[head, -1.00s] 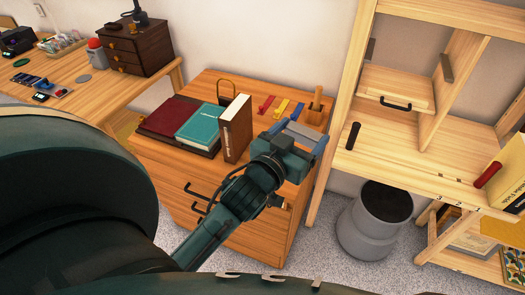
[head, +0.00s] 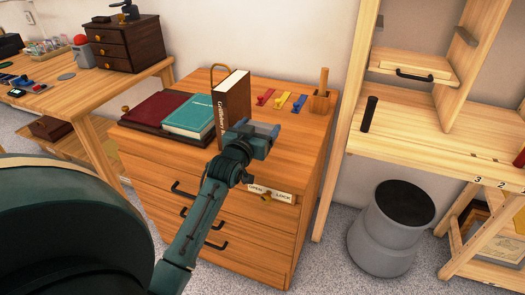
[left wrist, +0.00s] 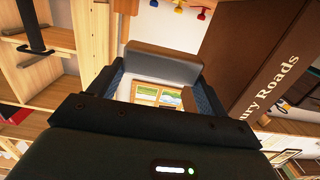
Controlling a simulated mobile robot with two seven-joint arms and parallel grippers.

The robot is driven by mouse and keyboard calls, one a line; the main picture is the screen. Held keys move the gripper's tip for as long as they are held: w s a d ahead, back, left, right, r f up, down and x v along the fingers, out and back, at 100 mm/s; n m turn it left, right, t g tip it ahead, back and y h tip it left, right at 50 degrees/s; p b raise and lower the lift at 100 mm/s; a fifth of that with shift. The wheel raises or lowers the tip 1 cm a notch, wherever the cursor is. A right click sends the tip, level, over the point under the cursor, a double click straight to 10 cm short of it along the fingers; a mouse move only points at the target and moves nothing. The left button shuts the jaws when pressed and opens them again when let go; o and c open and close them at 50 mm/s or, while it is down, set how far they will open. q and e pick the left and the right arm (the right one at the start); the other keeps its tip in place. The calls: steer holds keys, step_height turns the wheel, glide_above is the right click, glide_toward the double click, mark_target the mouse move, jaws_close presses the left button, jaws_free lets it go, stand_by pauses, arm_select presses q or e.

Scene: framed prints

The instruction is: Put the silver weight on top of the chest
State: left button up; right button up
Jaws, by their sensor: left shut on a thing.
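My left gripper (head: 265,133) is over the front edge of the wooden drawer chest (head: 290,150), just right of the upright brown book (head: 236,100). It is shut on a grey block, seemingly the silver weight (left wrist: 160,63), which spans the two fingers in the left wrist view. In the head view the fingers and block are hard to tell apart. A smaller dark brown chest (head: 125,50) stands on the desk at the upper left, with a black object on top. The task's word "chest" could fit either. My right gripper is not in view.
Red and teal books (head: 190,115) lie left of the brown book. Coloured hooks (head: 282,100) and a wooden holder (head: 322,100) sit at the back right of the chest top. A shelf unit (head: 420,120) and grey bin (head: 395,220) stand right. The top's right front is clear.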

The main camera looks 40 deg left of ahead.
arm_select(q)
step_height(320, 180, down, 7)
steer(key=shift+r+b, duration=0.2)
steer(key=shift+b, duration=0.55)
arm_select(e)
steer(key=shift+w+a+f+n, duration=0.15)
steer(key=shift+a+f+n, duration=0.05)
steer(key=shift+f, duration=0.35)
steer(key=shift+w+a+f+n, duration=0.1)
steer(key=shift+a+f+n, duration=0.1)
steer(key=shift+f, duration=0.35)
arm_select(q)
steer(key=o, duration=0.8)
steer(key=shift+f, duration=0.2)
steer(key=o, duration=0.4)
steer(key=shift+o, duration=0.2)
steer(key=shift+r, duration=0.1)
